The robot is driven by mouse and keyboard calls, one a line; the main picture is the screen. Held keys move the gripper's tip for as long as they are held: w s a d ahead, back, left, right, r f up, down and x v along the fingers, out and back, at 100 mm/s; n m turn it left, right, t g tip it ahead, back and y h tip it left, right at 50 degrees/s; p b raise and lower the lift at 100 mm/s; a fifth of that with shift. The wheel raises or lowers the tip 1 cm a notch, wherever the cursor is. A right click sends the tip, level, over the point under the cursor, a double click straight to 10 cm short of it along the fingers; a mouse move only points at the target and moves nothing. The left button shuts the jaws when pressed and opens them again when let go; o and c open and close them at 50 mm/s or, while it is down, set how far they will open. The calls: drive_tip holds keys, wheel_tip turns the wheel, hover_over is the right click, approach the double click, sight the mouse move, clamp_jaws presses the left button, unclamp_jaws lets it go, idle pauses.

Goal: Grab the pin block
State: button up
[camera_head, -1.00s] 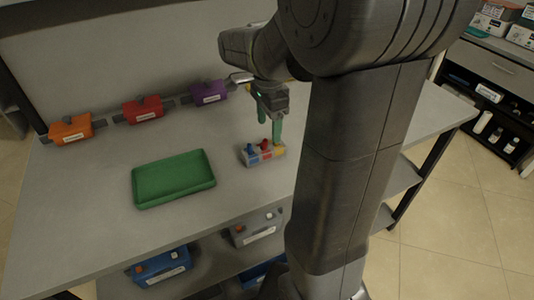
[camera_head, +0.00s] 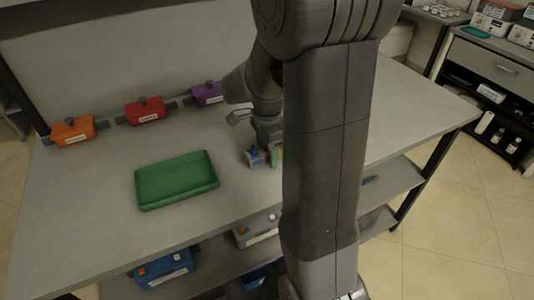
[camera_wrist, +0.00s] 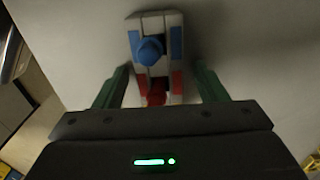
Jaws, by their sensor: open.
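The pin block is a small grey block with blue and red patches and pins. In the head view the pin block (camera_head: 255,160) stands on the table right of the green tray, partly hidden by my arm. In the wrist view the pin block (camera_wrist: 176,40) lies ahead of and between my fingers, with a blue pin and a red pin showing. My gripper (camera_wrist: 160,84) is open, its green fingers on either side of the block's near end, with gaps to both sides. In the head view my gripper (camera_head: 275,148) is down at the block, mostly hidden.
A green tray (camera_head: 176,181) lies on the table left of the block. Orange (camera_head: 73,131), red (camera_head: 146,111) and purple (camera_head: 208,93) boxes stand along the back. Blue (camera_head: 163,268) and grey boxes sit on the shelf below. The table front is clear.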

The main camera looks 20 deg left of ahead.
drive_tip(key=c, duration=1.1)
drive_tip(key=shift+o, duration=0.2)
